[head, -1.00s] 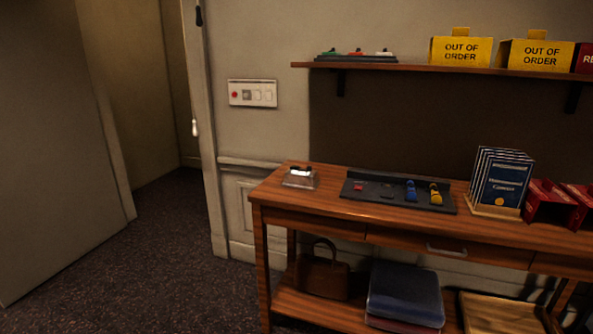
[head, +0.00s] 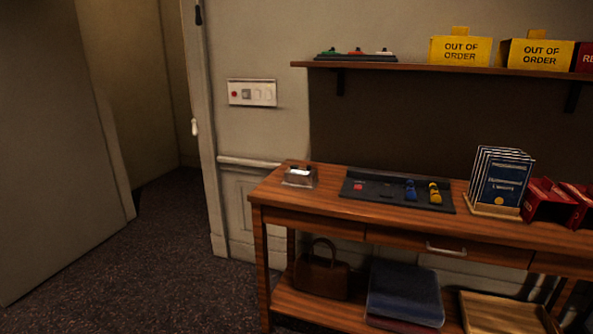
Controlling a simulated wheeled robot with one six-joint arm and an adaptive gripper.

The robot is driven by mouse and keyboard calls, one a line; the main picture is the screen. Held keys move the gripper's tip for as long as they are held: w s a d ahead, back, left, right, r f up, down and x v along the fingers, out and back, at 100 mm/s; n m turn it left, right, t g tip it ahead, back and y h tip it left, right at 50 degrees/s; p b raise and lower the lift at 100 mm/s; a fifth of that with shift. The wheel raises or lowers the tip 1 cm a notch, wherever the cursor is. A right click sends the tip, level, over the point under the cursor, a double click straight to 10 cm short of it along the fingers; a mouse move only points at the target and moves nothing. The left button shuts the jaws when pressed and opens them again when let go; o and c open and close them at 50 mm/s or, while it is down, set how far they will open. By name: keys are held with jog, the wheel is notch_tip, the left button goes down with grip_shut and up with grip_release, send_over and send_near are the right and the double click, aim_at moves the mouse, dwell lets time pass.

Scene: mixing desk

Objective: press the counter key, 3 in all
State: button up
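A small silvery device (head: 299,177) with a bright white face stands at the left end of the wooden desk (head: 320,193). It may be the counter; its key and any reading are too small to make out. To its right lies a dark control panel (head: 372,196) with a red button (head: 358,187), a blue control (head: 410,190) and a yellow control (head: 435,194). My gripper is not in view.
Blue booklets (head: 497,182) in a wooden holder and red boxes (head: 548,201) stand on the desk's right. Above, a shelf (head: 400,67) holds yellow "OUT OF ORDER" signs (head: 461,50) and a button strip (head: 355,56). A wall switch plate (head: 252,93) is left. Carpet (head: 160,270) is clear.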

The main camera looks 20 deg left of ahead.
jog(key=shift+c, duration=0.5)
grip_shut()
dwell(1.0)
